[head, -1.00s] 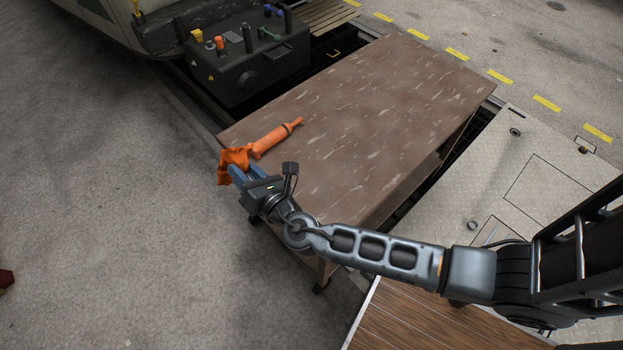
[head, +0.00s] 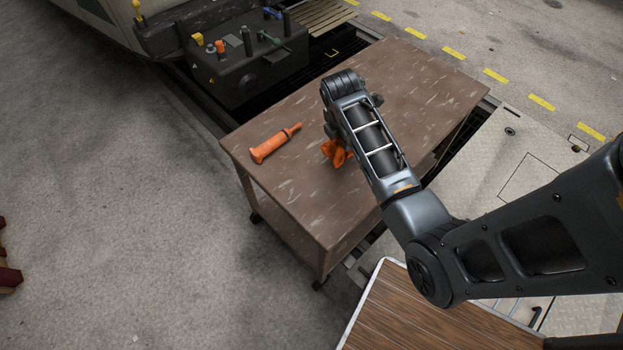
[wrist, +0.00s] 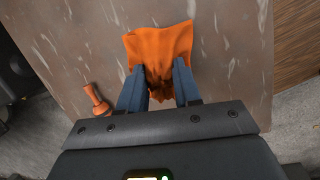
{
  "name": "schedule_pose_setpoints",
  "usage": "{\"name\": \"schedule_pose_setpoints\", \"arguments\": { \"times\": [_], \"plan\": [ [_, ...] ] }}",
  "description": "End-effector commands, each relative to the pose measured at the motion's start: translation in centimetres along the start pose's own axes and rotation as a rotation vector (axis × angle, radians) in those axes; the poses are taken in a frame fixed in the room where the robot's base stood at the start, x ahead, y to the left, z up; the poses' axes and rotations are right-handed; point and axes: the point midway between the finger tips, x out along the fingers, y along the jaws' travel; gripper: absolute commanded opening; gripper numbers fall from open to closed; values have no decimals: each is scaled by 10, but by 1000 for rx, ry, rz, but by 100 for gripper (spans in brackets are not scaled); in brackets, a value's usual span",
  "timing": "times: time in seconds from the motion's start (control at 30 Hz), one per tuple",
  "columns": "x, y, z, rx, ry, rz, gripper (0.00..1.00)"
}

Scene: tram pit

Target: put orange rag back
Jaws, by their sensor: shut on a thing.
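The orange rag (wrist: 160,58) is bunched between the two blue fingers of my gripper (wrist: 160,85) in the wrist view, with its loose part spread beyond the fingertips. The gripper is shut on it. In the head view the rag (head: 338,152) shows below my arm, over the middle of the brown table. My arm hides the gripper fingers there. I cannot tell whether the rag touches the tabletop.
An orange tool (head: 274,143) lies at the left of the brown table (head: 300,195); it also shows in the wrist view (wrist: 97,99). A black box with knobs (head: 250,65) stands behind the table. A wooden-topped surface (head: 430,310) is at the front right.

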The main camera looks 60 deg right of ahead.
Motion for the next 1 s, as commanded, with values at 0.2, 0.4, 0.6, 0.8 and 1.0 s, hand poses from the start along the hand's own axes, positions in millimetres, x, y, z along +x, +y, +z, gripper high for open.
{"name": "schedule_pose_setpoints", "arguments": {
  "times": [0.2, 0.4, 0.6, 0.8, 1.0],
  "plan": [
    [-26, 2, 16, -93, 171, -65, 0],
    [-41, 3, 21, -167, 233, -91, 0],
    [-42, 3, 21, -178, 240, -96, 0],
    [-42, 3, 18, -178, 239, -96, 0],
    [-32, -3, -15, -183, 240, -98, 0]
  ]
}}
